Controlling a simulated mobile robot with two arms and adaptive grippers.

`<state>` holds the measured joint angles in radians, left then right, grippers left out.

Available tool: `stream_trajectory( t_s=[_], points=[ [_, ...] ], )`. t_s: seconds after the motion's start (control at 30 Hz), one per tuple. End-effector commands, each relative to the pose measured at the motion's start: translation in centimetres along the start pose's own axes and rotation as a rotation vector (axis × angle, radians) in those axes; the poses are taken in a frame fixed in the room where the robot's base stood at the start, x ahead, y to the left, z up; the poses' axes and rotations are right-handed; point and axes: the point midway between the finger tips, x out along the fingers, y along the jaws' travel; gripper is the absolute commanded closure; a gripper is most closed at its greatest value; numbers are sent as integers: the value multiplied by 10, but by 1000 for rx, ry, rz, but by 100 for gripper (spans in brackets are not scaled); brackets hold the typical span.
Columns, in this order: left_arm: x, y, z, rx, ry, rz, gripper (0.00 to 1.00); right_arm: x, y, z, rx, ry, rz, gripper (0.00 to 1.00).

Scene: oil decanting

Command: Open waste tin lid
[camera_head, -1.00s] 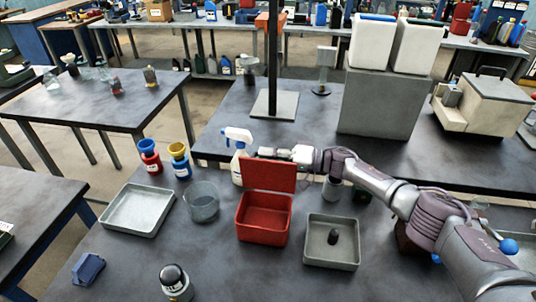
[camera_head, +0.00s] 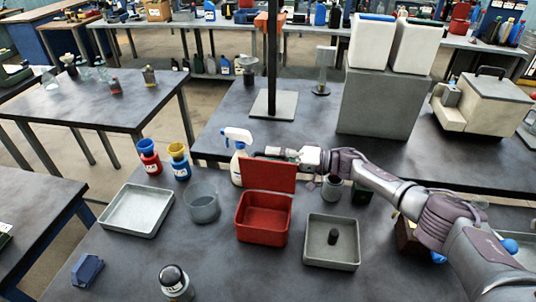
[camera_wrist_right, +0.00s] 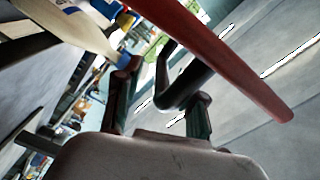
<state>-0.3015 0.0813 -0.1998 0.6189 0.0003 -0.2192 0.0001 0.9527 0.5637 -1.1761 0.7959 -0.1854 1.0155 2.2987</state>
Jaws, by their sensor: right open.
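The red waste tin (camera_head: 263,228) stands on the front table, its inside visible. Its red lid (camera_head: 269,177) stands raised, about upright, along the tin's back edge. My right gripper (camera_head: 270,153) is at the lid's upper edge, on its far side; the fingers are small in the head view. In the right wrist view my right gripper (camera_wrist_right: 163,86) is open, with a dark bent bar (camera_wrist_right: 190,85) crossing between its fingers and the red lid (camera_wrist_right: 225,60) just beyond. I cannot tell whether the fingers touch the lid. My left gripper is out of view.
A white spray bottle (camera_head: 237,165) stands close to the gripper. A clear beaker (camera_head: 202,204) and a pale tray (camera_head: 137,210) are left of the tin. A grey tray (camera_head: 331,257) holding a small dark piece is to its right.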

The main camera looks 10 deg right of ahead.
Motion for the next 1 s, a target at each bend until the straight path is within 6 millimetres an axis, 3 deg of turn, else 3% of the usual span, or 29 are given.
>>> stream_trajectory(
  t_s=[0.2, 0.43, 0.63, 1.0],
  points=[
    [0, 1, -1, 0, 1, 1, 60, -50, 1, -1, 1, 3, 4, 60],
    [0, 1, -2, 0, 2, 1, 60, -87, 1, -1, 0, 3, 3, 60],
    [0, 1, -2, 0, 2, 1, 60, -98, 0, -1, 0, 2, 1, 60],
    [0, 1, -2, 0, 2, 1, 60, -98, 1, -1, 0, 2, 1, 60]
  ],
)
